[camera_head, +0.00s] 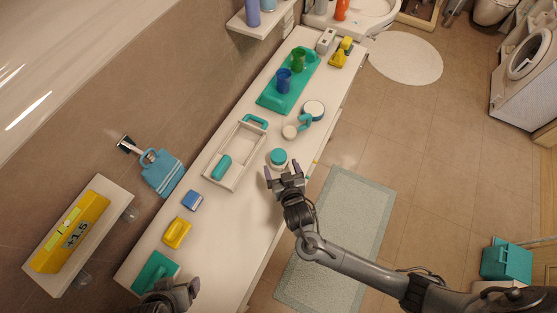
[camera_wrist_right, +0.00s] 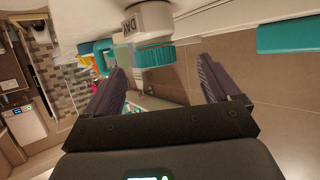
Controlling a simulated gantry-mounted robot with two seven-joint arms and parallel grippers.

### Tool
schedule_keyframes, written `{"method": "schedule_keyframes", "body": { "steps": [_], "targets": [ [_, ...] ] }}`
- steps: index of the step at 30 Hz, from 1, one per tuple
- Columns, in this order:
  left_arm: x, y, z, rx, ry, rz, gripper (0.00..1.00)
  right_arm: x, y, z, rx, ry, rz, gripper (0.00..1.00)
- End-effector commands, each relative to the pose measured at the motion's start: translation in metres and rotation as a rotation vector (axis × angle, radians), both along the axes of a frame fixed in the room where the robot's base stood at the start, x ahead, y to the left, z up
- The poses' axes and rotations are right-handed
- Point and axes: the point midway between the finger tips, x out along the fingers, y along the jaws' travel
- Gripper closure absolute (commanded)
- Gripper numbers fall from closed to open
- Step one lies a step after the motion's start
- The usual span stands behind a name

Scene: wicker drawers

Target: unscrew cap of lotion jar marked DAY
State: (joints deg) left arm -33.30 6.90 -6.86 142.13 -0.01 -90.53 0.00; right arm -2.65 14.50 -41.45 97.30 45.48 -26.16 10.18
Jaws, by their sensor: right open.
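The lotion jar (camera_head: 278,160) stands on the white counter and has a teal cap (camera_head: 278,154). In the right wrist view the white jar (camera_wrist_right: 153,18) carries the letters DAY, and its ribbed teal cap (camera_wrist_right: 154,54) lies just beyond the gap between my fingers. My right gripper (camera_head: 282,170) is open and empty, right at the near side of the jar. Its two dark fingers (camera_wrist_right: 160,85) are spread wide and do not visibly touch the cap. My left gripper (camera_head: 188,290) is at the bottom of the head view, by a teal block; its finger opening is unclear.
A white open tray (camera_head: 208,177) with a teal item (camera_head: 222,167) lies left of the jar. Another white jar (camera_head: 290,131) and a round container (camera_head: 314,108) stand behind it. A teal tray (camera_head: 263,100) holds cups. A yellow item (camera_head: 177,233) lies toward the front.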

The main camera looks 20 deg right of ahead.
Motion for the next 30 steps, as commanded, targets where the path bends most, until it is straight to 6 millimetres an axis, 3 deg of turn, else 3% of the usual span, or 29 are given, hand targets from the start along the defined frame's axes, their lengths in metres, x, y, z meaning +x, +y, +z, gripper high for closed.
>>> {"method": "schedule_keyframes", "body": {
  "steps": [8, 19, 30],
  "targets": [
    [0.0, 0.0, -0.001, 0.0, 0.0, 0.0, 0.16, 0.016, -0.003, -0.006, 0.0, 0.0, 0.0, 0.11],
    [0.0, 0.0, -0.001, 0.0, -0.001, 0.0, 0.16, 0.055, -0.014, -0.019, -0.001, 0.001, 0.0, 0.11],
    [0.0, 0.0, -0.001, 0.0, -0.001, 0.0, 0.16, 0.06, -0.014, -0.022, 0.002, 0.002, 0.001, 0.14]
  ]
}}
